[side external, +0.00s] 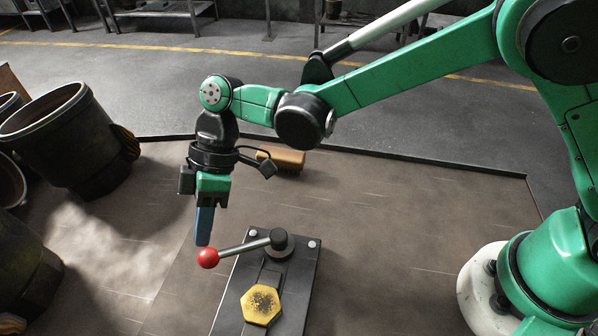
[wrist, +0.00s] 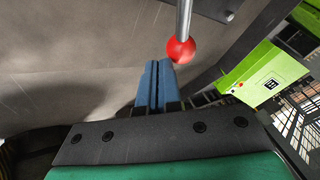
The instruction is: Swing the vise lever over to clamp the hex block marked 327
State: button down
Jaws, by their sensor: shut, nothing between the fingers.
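The vise (side external: 305,262) is a dark plate with bolts at its corners, in the lower middle of the side external view. Its lever (side external: 245,246) runs from a dark pivot post out to the left and ends in a red ball knob (side external: 208,257). A yellow hex block (side external: 261,305) sits on the plate; I cannot read its marking. My gripper (side external: 203,243) points down with its blue fingers shut and empty, close beside the knob. In the wrist view the knob (wrist: 180,50) shows just beyond the blue fingertips (wrist: 157,68). I cannot tell whether they touch.
Dark barrels (side external: 70,140) stand at the left. A brown block (side external: 282,158) lies behind my gripper on the table (side external: 400,220). The table is clear right of the vise. A green machine (wrist: 265,75) shows at the right of the wrist view.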

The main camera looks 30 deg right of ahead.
jog(key=shift+s+a, duration=0.45)
jog(key=shift+s, duration=0.4)
jog(key=w, duration=0.2)
jog(key=w+r, duration=0.1)
jog(key=w, duration=0.1)
jog(key=shift+w+d, duration=0.15)
jog(key=shift+w, duration=0.1)
jog(key=w+a+v, duration=0.1)
jog(key=v, duration=0.8)
jog(key=shift+d+r, duration=0.15)
jog(key=shift+r, duration=0.2)
